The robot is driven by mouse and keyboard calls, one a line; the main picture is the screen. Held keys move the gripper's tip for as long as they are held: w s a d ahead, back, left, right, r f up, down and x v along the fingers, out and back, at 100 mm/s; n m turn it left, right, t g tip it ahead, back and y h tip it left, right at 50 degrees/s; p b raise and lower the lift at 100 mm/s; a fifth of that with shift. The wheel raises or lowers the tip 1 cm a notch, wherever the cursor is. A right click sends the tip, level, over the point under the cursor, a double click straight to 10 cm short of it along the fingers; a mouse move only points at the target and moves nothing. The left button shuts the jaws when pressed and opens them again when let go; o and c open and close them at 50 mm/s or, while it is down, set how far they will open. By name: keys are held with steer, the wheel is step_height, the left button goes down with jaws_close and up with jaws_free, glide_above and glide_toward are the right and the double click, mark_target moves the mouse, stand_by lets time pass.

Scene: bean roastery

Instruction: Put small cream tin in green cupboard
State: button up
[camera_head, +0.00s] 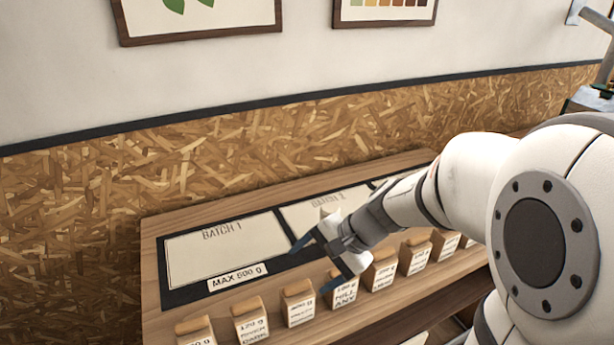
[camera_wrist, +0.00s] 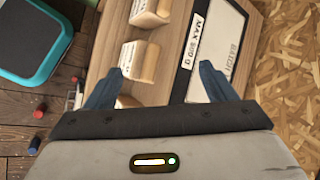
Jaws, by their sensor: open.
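My gripper (camera_head: 311,267) is open over the board, its blue-grey fingers spread beside the row of labelled packs. In the wrist view the fingers of my gripper (camera_wrist: 160,68) stand apart, with a cream-and-tan labelled pack (camera_wrist: 138,60) beyond the gap between them. I cannot tell whether the fingers touch any pack, and nothing is held. I cannot make out a small cream tin for certain in either view. No green cupboard shows in either view.
A wooden board (camera_head: 151,282) bears dark-framed cream panels; one reads BATCH 1 (camera_head: 225,250). Several labelled packs, such as one (camera_head: 298,305), line its front edge. A chipboard wall (camera_head: 100,200) stands behind. In the wrist view a teal-rimmed dark object (camera_wrist: 68,40) is beside the board, above a wooden floor.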

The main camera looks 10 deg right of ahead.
steer(key=w+f+m+t+y+p, duration=0.1)
steer(key=w+m+t+y, duration=0.1)
steer(key=w+m, duration=0.5)
steer(key=m+t+h+p, duration=0.3)
steer(key=m+t, duration=0.5)
steer(key=m, duration=0.7)
glide_toward(326, 216)
steer(key=w+f, duration=0.4)
steer(key=w, duration=0.2)
steer(key=shift+p+x, duration=1.75)
steer(key=shift+x, duration=2)
steer(key=shift+s+a+f, duration=0.1)
steer(key=shift+a+f, duration=0.05)
steer(key=shift+f, duration=0.05)
steer(key=shift+c, duration=0.3)
steer(key=c, duration=1.3)
steer(key=shift+o, duration=0.2)
steer(key=shift+r, duration=0.1)
